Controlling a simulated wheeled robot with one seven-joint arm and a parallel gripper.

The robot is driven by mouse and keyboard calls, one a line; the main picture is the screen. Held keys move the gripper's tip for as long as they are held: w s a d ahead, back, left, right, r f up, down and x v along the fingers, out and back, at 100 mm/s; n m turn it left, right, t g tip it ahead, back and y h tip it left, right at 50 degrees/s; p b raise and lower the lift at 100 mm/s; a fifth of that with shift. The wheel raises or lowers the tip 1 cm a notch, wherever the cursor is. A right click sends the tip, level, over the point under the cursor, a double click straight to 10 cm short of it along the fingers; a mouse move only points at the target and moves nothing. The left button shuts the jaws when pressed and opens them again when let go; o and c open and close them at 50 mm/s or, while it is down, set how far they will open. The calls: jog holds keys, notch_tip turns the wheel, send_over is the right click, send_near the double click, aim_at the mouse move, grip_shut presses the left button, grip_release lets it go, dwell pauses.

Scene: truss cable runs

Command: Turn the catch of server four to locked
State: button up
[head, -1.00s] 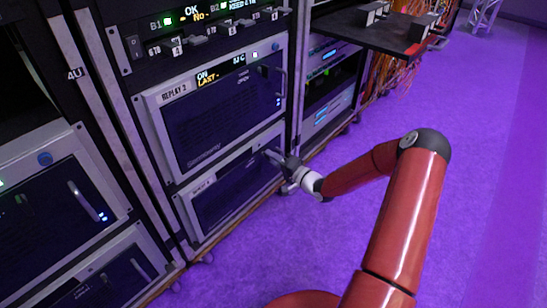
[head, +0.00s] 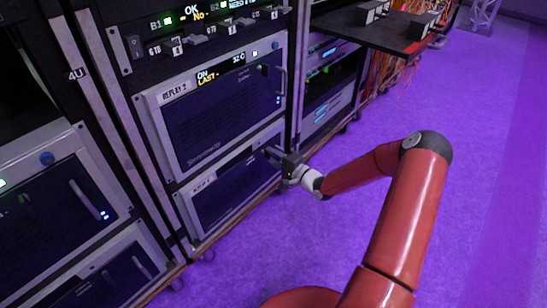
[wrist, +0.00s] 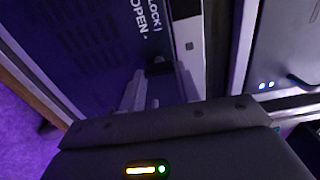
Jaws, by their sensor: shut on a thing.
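My gripper (head: 274,154) is at the right side of the lower server (head: 232,190) in the middle rack, below the server labelled REPLAY 2. The lower server's own label is too blurred to read. In the wrist view, my two grey fingers (wrist: 158,92) are at the server's dark front, closed around a small dark catch (wrist: 158,68). The printed words LOCK and OPEN (wrist: 152,18) show just beyond it. The catch is mostly hidden by the fingers, and I cannot tell its exact angle.
The REPLAY 2 server (head: 225,110) with its handle is just above. A black shelf (head: 375,30) with small boxes juts out at the upper right. Orange cables (head: 385,75) hang beneath it. The purple floor (head: 480,170) to the right is clear.

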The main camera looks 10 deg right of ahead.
jog(key=o, duration=1)
jog(key=v, duration=0.8)
jog(key=shift+w, duration=0.1)
